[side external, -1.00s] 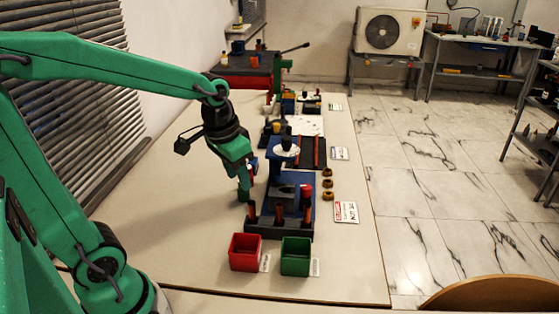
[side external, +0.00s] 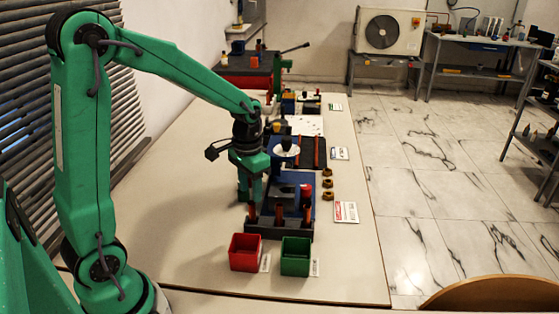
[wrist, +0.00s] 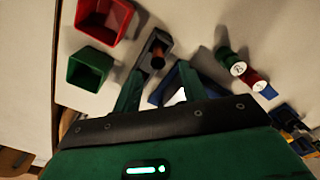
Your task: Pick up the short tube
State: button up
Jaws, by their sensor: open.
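Several copper-brown tubes stand upright in a dark rack (side external: 275,231) at the near end of the blue fixture. The left tube (side external: 252,211) looks shorter than the right tube (side external: 307,212); the middle tube (side external: 279,213) stands between them. My gripper (side external: 250,201) is open and points down just behind the left tube. In the wrist view, my gripper (wrist: 160,74) has its fingers spread, and one copper tube (wrist: 158,57) shows beyond the gap in the dark rack (wrist: 151,41). I cannot tell for certain which tube that is. Nothing shows between the fingers.
A red bin (side external: 245,253) and a green bin (side external: 295,257) stand in front of the rack. A blue fixture (side external: 290,178) with a white disc rises behind it. The table's left side is clear.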

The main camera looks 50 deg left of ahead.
aim_at(252, 203)
jog(key=shift+f, duration=1.05)
jog(key=shift+f, duration=0.1)
jog(key=shift+d+f, duration=0.15)
jog(key=shift+f, duration=2.35)
grip_shut()
